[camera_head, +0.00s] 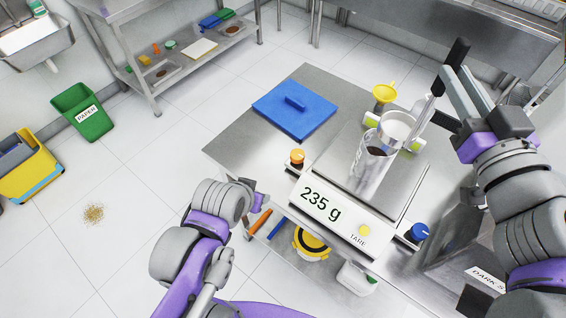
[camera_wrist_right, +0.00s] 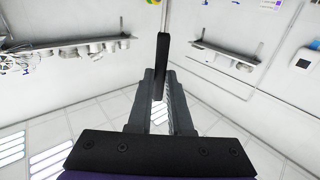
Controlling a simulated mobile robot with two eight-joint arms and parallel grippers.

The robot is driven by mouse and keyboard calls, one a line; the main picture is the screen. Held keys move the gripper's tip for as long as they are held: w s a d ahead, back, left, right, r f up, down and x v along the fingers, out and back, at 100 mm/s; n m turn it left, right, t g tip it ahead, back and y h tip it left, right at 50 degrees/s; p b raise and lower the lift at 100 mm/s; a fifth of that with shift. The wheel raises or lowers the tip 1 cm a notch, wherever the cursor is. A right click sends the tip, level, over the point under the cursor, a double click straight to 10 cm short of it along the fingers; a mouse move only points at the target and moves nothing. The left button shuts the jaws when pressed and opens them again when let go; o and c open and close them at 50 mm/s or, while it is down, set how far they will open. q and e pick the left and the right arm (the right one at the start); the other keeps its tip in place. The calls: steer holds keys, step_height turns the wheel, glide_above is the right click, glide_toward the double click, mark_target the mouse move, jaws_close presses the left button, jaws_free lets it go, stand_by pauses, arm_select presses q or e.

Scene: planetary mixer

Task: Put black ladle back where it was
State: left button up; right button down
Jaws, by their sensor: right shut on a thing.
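My right gripper (camera_head: 441,82) is shut on the black ladle (camera_head: 457,53) by its handle, above the scale. The handle points up past the fingers, and a thin shaft runs down to a round, pale bowl near the metal container's top. I cannot tell whether the bowl touches the container. In the right wrist view the dark handle (camera_wrist_right: 163,58) stands upright at the fingertips (camera_wrist_right: 164,80).
A blue lid-like board (camera_head: 296,108) lies on the table's far left, and a yellow funnel (camera_head: 384,93) stands behind the container. Orange-capped (camera_head: 297,157) and blue-capped (camera_head: 419,232) items flank the scale. A dark labelled bin (camera_head: 462,245) is at front right.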

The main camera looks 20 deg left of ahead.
steer(key=w+a+f+n+g+y+b, duration=0.3)
steer(key=a+f+g+y, duration=0.15)
steer(key=a, duration=0.55)
steer(key=w+a+f+n+g+y+b, duration=0.2)
steer(key=w+a+f+n+g+y, duration=0.15)
steer(key=a+f, duration=0.45)
steer(key=w+a+f+n+g+y+b, duration=0.3)
steer(key=w+a, duration=0.1)
steer(key=a, duration=0.8)
arm_select(q)
steer(key=s+f+g, duration=0.1)
steer(key=s+f, duration=0.4)
steer(key=f, duration=0.7)
steer(key=shift+f+b, duration=0.25)
steer(key=shift+b, duration=0.1)
arm_select(e)
step_height(320, 180, down, 10)
steer(key=shift+s+a+f, duration=0.15)
steer(key=shift+s+a, duration=0.05)
steer(key=shift+a, duration=0.05)
arm_select(q)
steer(key=shift+s, duration=0.1)
arm_select(e)
steer(key=shift+f, duration=0.1)
steer(key=shift+f, duration=0.1)
steer(key=c, duration=0.8)
jaws_free()
steer(key=shift+c, duration=0.2)
